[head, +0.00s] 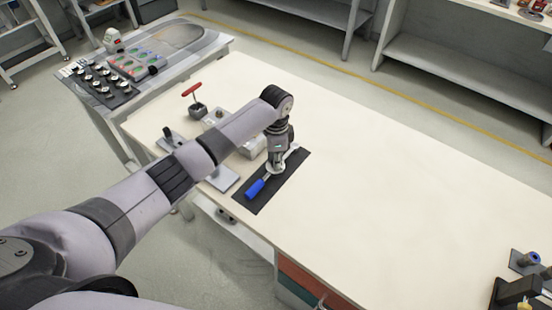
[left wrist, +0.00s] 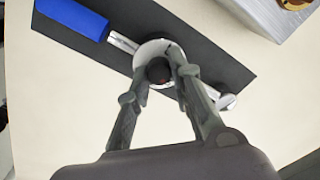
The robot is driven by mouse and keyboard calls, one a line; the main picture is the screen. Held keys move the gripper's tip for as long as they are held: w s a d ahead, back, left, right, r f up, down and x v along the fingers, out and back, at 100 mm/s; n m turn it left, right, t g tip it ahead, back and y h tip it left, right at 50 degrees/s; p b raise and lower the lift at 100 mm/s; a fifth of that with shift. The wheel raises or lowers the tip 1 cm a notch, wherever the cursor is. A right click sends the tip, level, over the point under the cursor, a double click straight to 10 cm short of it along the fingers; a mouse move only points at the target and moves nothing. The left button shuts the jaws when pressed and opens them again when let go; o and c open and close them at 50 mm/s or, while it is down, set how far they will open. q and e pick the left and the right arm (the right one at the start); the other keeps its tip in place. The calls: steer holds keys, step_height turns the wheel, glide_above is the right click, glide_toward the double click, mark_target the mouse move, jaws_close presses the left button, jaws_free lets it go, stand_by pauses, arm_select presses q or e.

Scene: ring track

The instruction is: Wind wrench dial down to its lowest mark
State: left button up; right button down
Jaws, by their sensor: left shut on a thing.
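The wrench (head: 260,184) lies on a black mat (head: 296,162) on the cream table, its blue handle towards the front left. In the left wrist view the blue handle (left wrist: 72,18) is at the upper left, and a pale round dial (left wrist: 152,50) with a dark knob (left wrist: 158,70) sits on the shaft. My left gripper (head: 276,166) points down over the wrench. Its fingers (left wrist: 164,82) are shut on the dark knob in the left wrist view. The dial's marks are too small to read. My right gripper is not in view.
A red-handled tool (head: 194,100) and grey blocks stand left of the mat. A side table (head: 186,58) with a tray of small parts is at the far left. Dark fixtures (head: 520,290) sit at the lower right.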

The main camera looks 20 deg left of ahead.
arm_select(q)
jaws_close()
